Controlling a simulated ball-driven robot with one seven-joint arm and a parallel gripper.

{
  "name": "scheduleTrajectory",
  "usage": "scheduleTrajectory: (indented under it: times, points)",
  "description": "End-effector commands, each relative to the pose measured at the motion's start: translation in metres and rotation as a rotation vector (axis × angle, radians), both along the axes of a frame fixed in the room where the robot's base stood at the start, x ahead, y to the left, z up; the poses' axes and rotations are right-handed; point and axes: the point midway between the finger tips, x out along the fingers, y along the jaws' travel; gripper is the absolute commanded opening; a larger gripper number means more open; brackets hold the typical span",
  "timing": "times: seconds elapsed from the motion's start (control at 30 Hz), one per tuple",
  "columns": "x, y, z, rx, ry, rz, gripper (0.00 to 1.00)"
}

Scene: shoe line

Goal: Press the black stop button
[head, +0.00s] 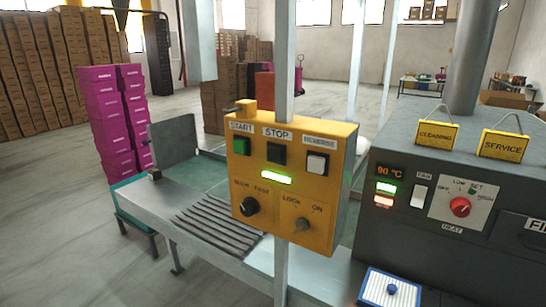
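The black stop button (276,153) is a dark square in the top row of a yellow control box (262,222), under the label STOP. A green start button (240,146) sits to its left and a white reverse button (317,163) to its right. The box is fixed to a grey upright post. A green-lit indicator glows below the buttons. I cannot tell whether the stop button is pressed in. My gripper is not visible in the head view.
A grey machine (445,195) with a red knob and yellow hanging signs stands right of the box. Magenta boxes (115,115) stand at left. The left floor is clear.

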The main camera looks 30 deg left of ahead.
Motion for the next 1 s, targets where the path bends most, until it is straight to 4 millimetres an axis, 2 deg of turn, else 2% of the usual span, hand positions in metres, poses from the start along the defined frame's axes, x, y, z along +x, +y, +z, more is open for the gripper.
scheduleTrajectory:
  times: [0.03,0.3,1.0]
  points:
    - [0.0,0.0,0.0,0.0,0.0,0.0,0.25]
    - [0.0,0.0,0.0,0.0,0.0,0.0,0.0]
    - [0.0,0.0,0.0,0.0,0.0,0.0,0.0]
